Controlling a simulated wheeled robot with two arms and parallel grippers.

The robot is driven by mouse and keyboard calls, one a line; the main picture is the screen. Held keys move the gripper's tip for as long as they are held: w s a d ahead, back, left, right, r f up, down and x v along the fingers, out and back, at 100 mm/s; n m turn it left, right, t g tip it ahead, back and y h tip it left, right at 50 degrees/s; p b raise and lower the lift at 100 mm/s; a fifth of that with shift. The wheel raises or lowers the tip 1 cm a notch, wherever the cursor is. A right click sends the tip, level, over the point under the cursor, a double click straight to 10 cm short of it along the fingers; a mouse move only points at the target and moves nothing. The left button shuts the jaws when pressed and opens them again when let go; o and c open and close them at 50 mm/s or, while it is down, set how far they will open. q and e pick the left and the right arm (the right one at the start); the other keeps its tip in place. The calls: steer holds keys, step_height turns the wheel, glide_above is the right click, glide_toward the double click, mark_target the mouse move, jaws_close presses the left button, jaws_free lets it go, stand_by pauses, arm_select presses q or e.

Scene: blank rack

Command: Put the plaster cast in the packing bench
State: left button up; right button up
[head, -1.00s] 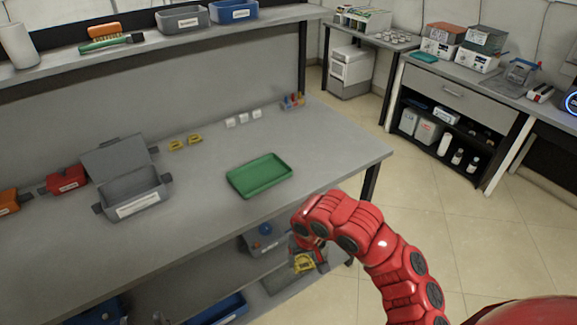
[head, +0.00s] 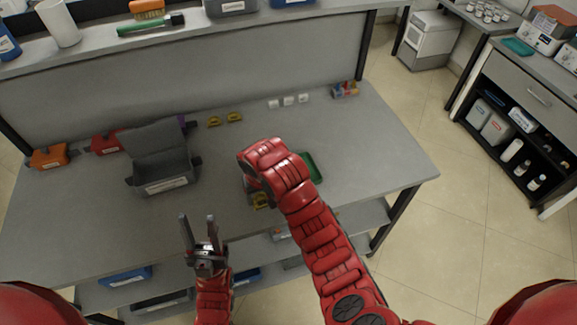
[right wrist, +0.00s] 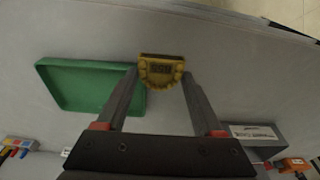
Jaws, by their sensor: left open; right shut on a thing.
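The plaster cast (head: 261,200) is yellow and horseshoe-shaped. My right gripper (right wrist: 160,75) is shut on it, with a fingertip on each side in the right wrist view, where the cast (right wrist: 161,70) shows dark markings. In the head view my right forearm and wrist hide most of that gripper. The packing bench (head: 370,160) is the grey table below; the cast is over its front part, and I cannot tell whether it touches the top. My left gripper (head: 198,218) is open and empty near the bench's front edge.
A green tray (head: 312,168), partly hidden by my right arm, lies beside the cast. A grey open-lidded box (head: 165,175) stands to the left. Two yellow pieces (head: 224,118) and white blocks (head: 288,101) lie at the back. The bench's right part is clear.

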steer(key=w+d+b, duration=0.1)
steer(key=w+b, duration=0.1)
steer(key=w+d+f+b, duration=0.1)
steer(key=w+d+b, duration=0.1)
steer(key=w, duration=0.1)
steer(key=w+d+f+b, duration=0.1)
steer(key=w+d+b, duration=0.1)
steer(key=w+b, duration=0.1)
steer(key=shift+w+f, duration=0.1)
steer(key=w+d+p, duration=0.1)
steer(key=w+d+r+p, duration=0.1)
steer(key=w, duration=0.1)
steer(key=shift+w+d, duration=0.1)
steer(key=shift+w, duration=0.1)
steer(key=shift+w+d, duration=0.35)
steer(key=shift+w, duration=0.1)
steer(key=shift+w+f+p, duration=0.15)
steer(key=shift+f+p, duration=0.1)
steer(key=shift+p, duration=0.1)
step_height(320, 180, down, 2)
steer(key=shift+f+p, duration=0.2)
steer(key=shift+p, duration=0.75)
steer(key=shift+f, duration=0.65)
steer(key=o, duration=1.4)
